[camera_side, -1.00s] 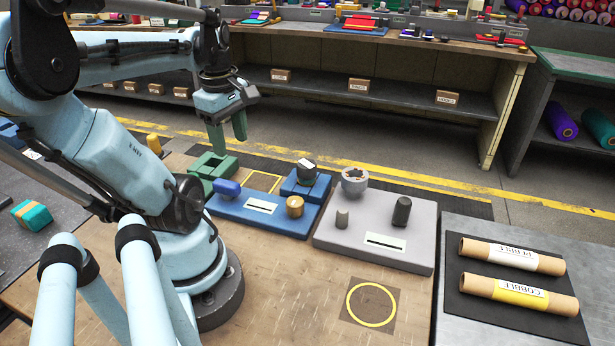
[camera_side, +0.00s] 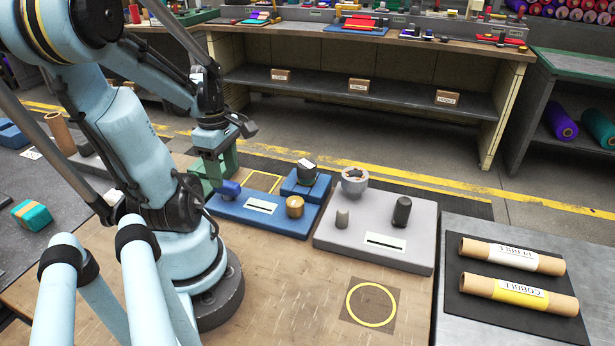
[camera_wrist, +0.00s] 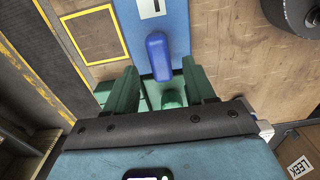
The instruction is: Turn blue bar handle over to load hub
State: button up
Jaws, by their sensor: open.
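The blue bar handle (camera_side: 228,189) lies at the left end of the blue plate (camera_side: 258,222). In the wrist view the handle (camera_wrist: 158,56) points away from me, its near end between my finger tips. My gripper (camera_side: 222,165) is low over the plate's left end, its green fingers pointing down. In the wrist view my gripper (camera_wrist: 160,72) is open, one finger on each side of the handle's near end, with gaps showing. Whether it is at handle height is unclear. I cannot tell which part is the load hub.
A green block (camera_side: 200,186) stands behind the handle, partly hidden by my gripper. The blue plate also bears a brass knob (camera_side: 295,206) and a dark knob on a blue block (camera_side: 306,184). A grey plate (camera_side: 340,235) with several parts lies to the right.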

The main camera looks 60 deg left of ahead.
aim_at(226, 182)
jog(key=shift+f, duration=2.1)
jog(key=c, duration=1)
